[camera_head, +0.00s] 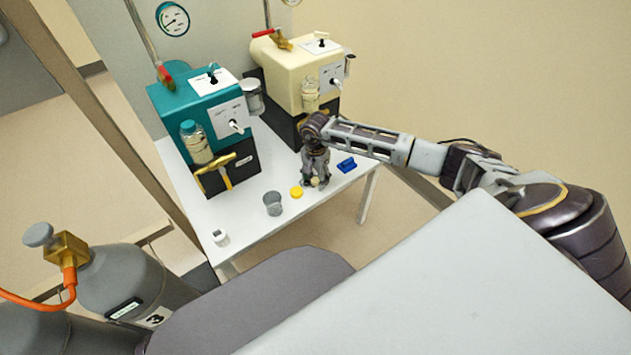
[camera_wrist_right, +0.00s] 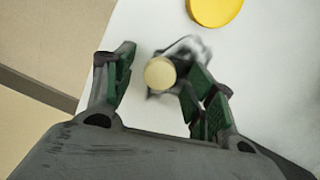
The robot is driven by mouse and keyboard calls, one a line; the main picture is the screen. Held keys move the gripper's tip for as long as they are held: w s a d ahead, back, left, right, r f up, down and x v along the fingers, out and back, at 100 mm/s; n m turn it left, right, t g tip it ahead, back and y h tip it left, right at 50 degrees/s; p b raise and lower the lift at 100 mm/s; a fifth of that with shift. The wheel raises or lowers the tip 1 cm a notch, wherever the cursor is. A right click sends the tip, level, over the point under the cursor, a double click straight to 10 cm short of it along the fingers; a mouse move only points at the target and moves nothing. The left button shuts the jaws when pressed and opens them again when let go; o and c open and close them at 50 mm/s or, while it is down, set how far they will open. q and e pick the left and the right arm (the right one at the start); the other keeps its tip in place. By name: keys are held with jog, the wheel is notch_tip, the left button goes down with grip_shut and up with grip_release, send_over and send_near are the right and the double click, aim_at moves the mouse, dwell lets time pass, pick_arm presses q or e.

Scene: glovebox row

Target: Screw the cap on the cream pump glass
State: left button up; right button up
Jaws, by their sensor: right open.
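The cream pump (camera_head: 300,72) stands at the back of the white table. Its glass jar (camera_head: 310,98) is on the front; at this size I cannot tell what its top is like. A small round cream cap (camera_head: 316,182) is low at the table, between the fingers of my right gripper (camera_head: 314,183). In the right wrist view the cap (camera_wrist_right: 159,73) is nearer the right finger, with a gap to the left finger. The right gripper (camera_wrist_right: 160,88) is open and points down. A blurred grey shape lies around the cap. My left gripper is out of view.
A teal pump (camera_head: 195,105) with a teal-capped jar stands to the left. A yellow disc (camera_head: 296,192), a grey cup (camera_head: 272,203), a blue block (camera_head: 347,165) and a small white item (camera_head: 221,238) are on the table (camera_head: 248,213). Gas cylinders (camera_head: 135,285) stand at front left.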

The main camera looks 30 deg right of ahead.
aim_at(316, 180)
jog(key=c, duration=0.8)
jog(key=shift+r, duration=0.1)
jog(key=shift+r, duration=0.55)
pick_arm(q)
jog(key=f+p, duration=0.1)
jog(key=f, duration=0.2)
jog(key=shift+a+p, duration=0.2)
jog(key=shift+p, duration=0.15)
pick_arm(e)
notch_tip(316, 180, up, 9)
jog(key=shift+f, duration=0.15)
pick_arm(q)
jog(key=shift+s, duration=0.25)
